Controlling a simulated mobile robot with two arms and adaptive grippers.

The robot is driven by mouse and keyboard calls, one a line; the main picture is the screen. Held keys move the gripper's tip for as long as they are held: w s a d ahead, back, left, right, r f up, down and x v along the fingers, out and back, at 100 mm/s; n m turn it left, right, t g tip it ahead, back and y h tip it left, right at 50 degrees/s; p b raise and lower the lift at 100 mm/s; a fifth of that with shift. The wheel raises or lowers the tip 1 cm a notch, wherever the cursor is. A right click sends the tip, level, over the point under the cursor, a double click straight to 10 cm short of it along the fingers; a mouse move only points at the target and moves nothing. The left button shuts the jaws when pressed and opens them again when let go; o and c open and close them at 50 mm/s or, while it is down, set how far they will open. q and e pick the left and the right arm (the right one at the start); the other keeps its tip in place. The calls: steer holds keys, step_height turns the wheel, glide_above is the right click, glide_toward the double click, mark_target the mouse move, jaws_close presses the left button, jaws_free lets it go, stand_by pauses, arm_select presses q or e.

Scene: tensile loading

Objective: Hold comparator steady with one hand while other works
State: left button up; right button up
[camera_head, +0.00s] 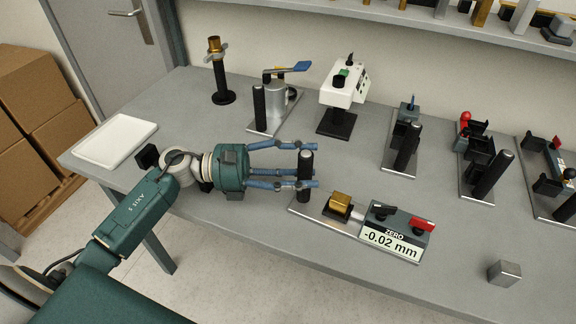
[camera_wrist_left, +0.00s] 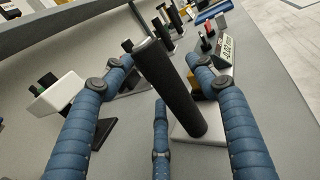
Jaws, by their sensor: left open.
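The comparator (camera_head: 388,236) stands on the grey bench and its display reads "ZERO -0.02 mm". Its plate carries a gold block (camera_head: 340,202), a red lever and a black post (camera_head: 304,180) at the left end. My left gripper (camera_head: 311,168) is open, with its blue fingers spread around the black post. In the left wrist view the post (camera_wrist_left: 170,92) rises between the fingers (camera_wrist_left: 160,100), and I cannot tell whether any finger touches it. The comparator's display (camera_wrist_left: 226,50) is partly hidden behind a finger there. My right gripper is not in view.
A white tray (camera_head: 115,141) lies at the bench's left end. Behind are a gold-topped stand (camera_head: 218,75), a blue-levered device (camera_head: 277,98) and a white instrument (camera_head: 343,86). Several black-posted fixtures stand at right. A small metal block (camera_head: 504,272) sits near the front right edge.

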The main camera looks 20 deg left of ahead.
arm_select(q)
steer(key=shift+d, duration=0.15)
steer(key=shift+c, duration=0.5)
jaws_close()
stand_by(1.1)
